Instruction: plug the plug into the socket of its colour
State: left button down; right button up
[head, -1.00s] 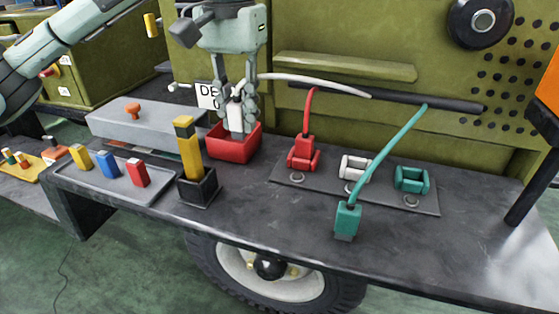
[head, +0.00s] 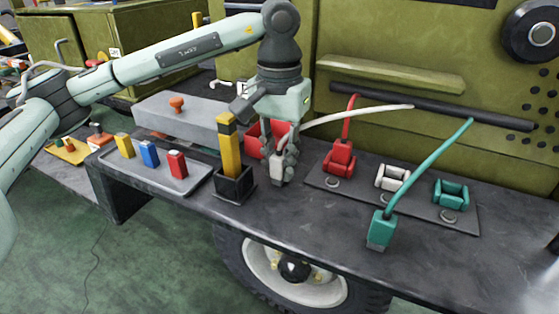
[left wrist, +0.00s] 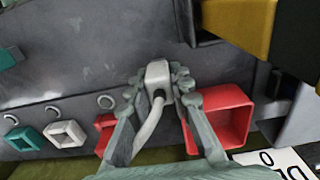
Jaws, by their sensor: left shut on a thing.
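My left gripper (head: 281,168) is shut on the white plug (head: 276,167), which has a white cable. It is low over the bench, right of the black holder. The plug also shows between the fingers in the left wrist view (left wrist: 157,72). The white socket (head: 392,177) is empty, to the right; it also shows in the left wrist view (left wrist: 64,133). The teal socket (head: 451,193) is empty, and the teal plug (head: 381,231) is on the bench in front. A red plug sits in the red socket (head: 340,158). My right gripper is not in view.
A red bin (head: 257,142) stands behind the gripper. A yellow post (head: 228,150) stands in the black holder (head: 234,187) to its left. A grey tray (head: 193,182) with coloured blocks lies further left. The bench front right is clear around the teal plug.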

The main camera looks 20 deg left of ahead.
pick_arm(q)
jog(key=shift+f, duration=0.1)
jog(key=c, duration=1.4)
grip_release()
jog(key=shift+o, duration=0.2)
